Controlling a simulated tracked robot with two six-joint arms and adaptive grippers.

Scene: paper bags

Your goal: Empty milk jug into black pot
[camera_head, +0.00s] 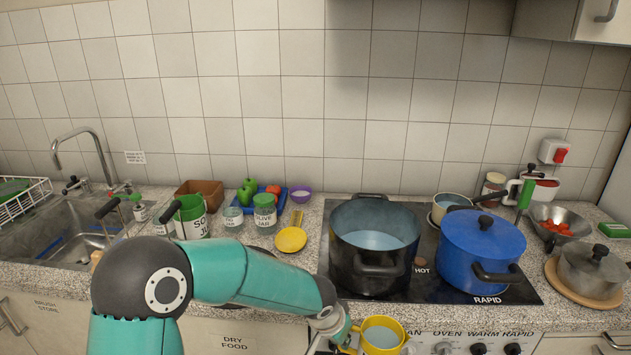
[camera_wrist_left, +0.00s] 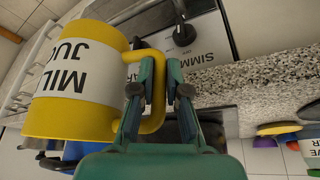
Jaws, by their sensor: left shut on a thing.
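The yellow milk jug (camera_head: 382,335) is at the bottom of the head view, in front of the hob's front edge, with a pale surface inside its round mouth. It fills the left of the wrist view (camera_wrist_left: 70,112), where its white label shows. My left gripper (camera_head: 347,337) is shut on the jug's handle; the fingers also show in the wrist view (camera_wrist_left: 160,88). The black pot (camera_head: 362,262) stands uncovered on the left of the hob, behind the jug and apart from it. A pale blue-grey surface shows inside it. My right gripper is not in view.
A blue lidded pot (camera_head: 482,248) stands right of the black pot. A yellow spoon (camera_head: 291,239) lies left of the hob, near several jars and a blue tray (camera_head: 284,206). A lidded pan (camera_head: 592,268) sits at the far right. The sink (camera_head: 60,235) is at the left.

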